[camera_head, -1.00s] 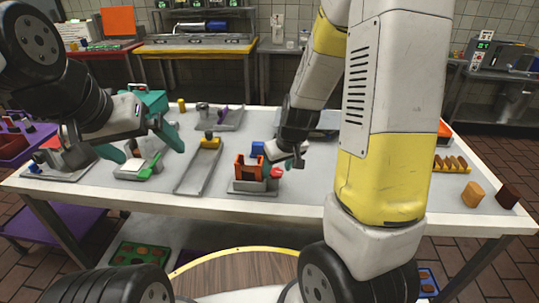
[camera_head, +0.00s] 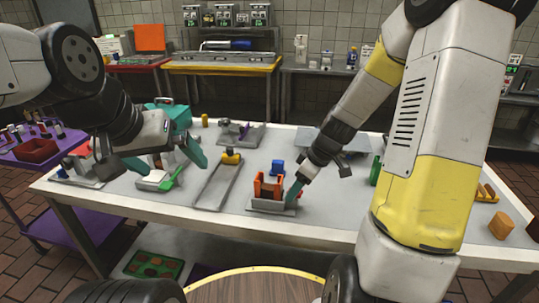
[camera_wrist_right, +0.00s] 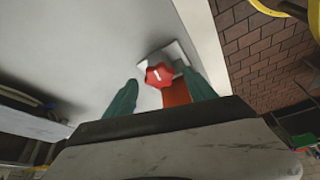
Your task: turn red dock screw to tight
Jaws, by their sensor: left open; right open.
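The red dock screw (camera_wrist_right: 158,75) is a lobed knob with a white mark, on a grey plate by the orange dock (camera_wrist_right: 177,97). In the head view the orange dock (camera_head: 268,187) stands on a grey base (camera_head: 272,206) near the table's front edge. My right gripper (camera_head: 294,191) points down at its right side and hides the screw there. My left gripper (camera_head: 164,160) is open and empty over the table's left part.
A blue block (camera_head: 277,167) stands behind the dock. A green-handled item (camera_head: 172,179) is near my left gripper. The front table strip (camera_head: 200,223) is clear.

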